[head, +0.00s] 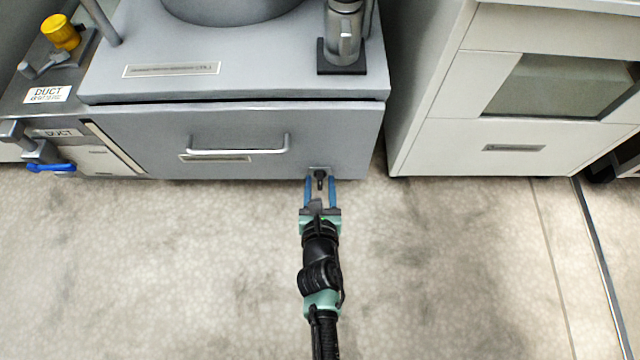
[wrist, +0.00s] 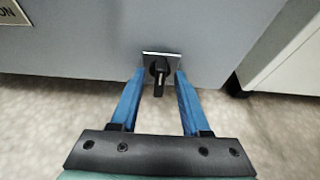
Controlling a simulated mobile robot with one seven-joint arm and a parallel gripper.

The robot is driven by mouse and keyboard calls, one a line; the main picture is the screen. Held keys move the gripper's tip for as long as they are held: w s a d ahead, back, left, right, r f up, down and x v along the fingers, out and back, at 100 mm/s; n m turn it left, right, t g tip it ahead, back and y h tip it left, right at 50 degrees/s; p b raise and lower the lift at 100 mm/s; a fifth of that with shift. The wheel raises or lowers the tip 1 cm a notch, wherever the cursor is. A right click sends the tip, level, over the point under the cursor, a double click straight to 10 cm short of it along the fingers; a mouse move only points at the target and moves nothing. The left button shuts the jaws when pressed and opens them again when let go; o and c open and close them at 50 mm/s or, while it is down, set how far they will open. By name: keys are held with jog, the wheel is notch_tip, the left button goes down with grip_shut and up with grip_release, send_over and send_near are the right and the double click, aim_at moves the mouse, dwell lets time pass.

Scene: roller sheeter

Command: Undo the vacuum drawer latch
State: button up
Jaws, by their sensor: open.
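The vacuum drawer (head: 235,140) is a grey front with a long bar handle (head: 238,151), and it looks shut. Its latch (head: 320,178) is a small black turn-lever on a light metal plate at the drawer's lower right. In the wrist view the latch (wrist: 159,72) has its lever hanging roughly straight down. My gripper (head: 320,185) has blue fingers and is open. In the wrist view the fingertips (wrist: 158,78) lie on either side of the lever, with gaps visible on both sides. I cannot tell how far the tips reach along it.
A white cabinet (head: 500,140) stands to the right of the grey machine, with a narrow gap between. A blue-handled valve (head: 52,168) and a yellow knob (head: 60,32) are at the far left. The floor (head: 180,270) in front is clear.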

jog(key=shift+w, duration=0.1)
grip_shut()
